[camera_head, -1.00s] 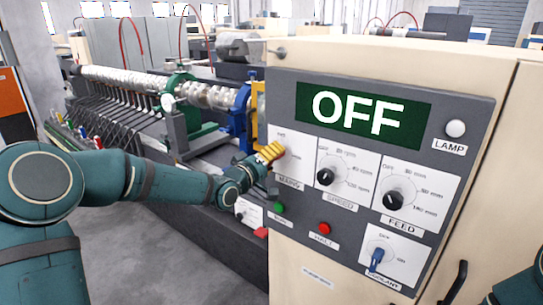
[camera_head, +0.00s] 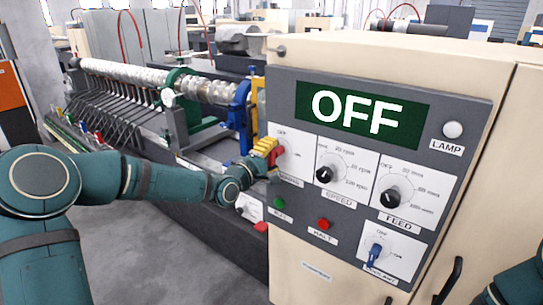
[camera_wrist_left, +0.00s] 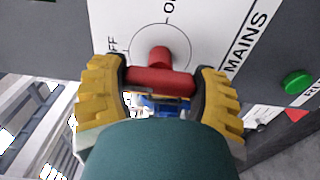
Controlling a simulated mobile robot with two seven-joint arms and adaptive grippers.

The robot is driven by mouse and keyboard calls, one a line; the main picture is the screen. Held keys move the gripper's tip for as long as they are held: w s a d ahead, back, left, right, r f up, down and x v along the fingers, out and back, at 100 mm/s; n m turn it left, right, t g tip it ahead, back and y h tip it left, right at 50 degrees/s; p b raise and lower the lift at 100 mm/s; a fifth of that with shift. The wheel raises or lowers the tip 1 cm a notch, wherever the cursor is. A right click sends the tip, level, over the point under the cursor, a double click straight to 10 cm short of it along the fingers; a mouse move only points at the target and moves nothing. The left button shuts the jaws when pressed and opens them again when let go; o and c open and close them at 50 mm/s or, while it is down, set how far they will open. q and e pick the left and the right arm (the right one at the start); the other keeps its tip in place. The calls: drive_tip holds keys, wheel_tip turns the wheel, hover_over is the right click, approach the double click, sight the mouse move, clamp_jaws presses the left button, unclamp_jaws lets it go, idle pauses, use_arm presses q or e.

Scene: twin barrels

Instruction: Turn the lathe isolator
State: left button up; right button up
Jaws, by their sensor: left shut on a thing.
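The lathe isolator is a red handle on the white MAINS plate at the left of the grey control panel (camera_head: 300,75). In the left wrist view the red handle (camera_wrist_left: 160,80) lies between the two yellow fingers, and its stem reaches to the dial circle with OFF and ON marks. My left gripper (camera_head: 270,152) is shut on the handle. In the head view its fingers hide part of the handle and plate. The panel's display (camera_head: 362,110) reads OFF. My right gripper is not in view.
Black SPEED (camera_head: 324,175) and FEED (camera_head: 391,197) knobs sit to the right. A green button (camera_head: 278,202), a red HALT button (camera_head: 323,224) and a blue coolant switch (camera_head: 376,252) are below. The lathe (camera_head: 165,85) stands behind my left arm.

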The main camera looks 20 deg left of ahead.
use_arm(q)
drive_tip(key=o, duration=1.2)
drive_tip(key=v, duration=1.2)
